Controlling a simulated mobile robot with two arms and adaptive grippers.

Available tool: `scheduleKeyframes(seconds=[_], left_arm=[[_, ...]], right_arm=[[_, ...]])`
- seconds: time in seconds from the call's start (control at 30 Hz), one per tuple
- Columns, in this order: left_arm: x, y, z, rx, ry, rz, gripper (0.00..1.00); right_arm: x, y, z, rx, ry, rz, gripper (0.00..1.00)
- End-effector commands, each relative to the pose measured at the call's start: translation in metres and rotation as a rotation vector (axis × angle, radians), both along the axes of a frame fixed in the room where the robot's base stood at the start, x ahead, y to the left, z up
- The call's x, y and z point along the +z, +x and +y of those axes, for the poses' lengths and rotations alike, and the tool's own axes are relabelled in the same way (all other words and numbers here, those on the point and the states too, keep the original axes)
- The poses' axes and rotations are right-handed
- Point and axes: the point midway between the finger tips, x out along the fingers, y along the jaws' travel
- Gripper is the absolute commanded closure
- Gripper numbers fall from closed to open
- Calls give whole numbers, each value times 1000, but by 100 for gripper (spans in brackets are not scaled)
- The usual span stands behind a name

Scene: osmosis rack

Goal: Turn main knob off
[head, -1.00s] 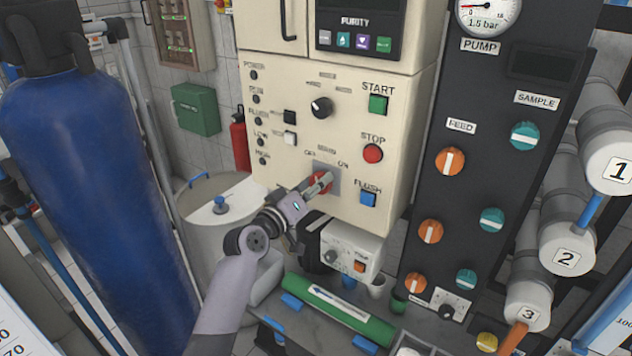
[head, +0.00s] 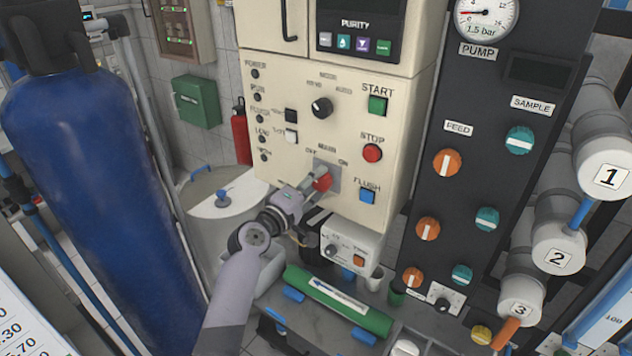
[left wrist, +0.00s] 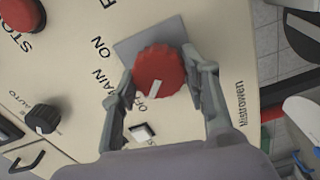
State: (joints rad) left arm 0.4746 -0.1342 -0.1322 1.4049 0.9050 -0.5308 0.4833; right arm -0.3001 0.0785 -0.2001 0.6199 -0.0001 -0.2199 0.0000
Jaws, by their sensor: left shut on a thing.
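The red main knob (head: 323,181) sits on a grey square plate on the cream panel, below the MAIN label with OFF on its left and ON on its right. My left gripper (head: 318,181) reaches it from the lower left. In the left wrist view the knob (left wrist: 158,70) lies between the two fingers of my left gripper (left wrist: 164,76), which are shut on its sides. The knob's white mark shows near its lower edge, on the side of the OFF label. My right gripper is not in view.
The panel also carries a black mode knob (head: 322,107), a green START button (head: 377,105), a red STOP button (head: 372,153) and a blue FLUSH button (head: 367,195). A small white box (head: 345,250) sits just below. A blue tank (head: 95,180) stands left.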

Motion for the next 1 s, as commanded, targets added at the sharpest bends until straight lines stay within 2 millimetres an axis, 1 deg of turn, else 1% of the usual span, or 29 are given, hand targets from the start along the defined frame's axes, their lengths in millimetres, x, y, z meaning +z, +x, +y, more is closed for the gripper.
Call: scheduleKeyframes(seconds=[0.47,0.5,0.77,1.0], left_arm=[[0,0,1,2,-13,7,86],[0,0,1,2,-13,7,56],[0,0,0,1,-11,7,38],[0,0,0,0,-10,7,38]], right_arm=[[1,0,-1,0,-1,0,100],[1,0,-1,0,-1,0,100],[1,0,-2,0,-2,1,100],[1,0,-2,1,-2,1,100]])
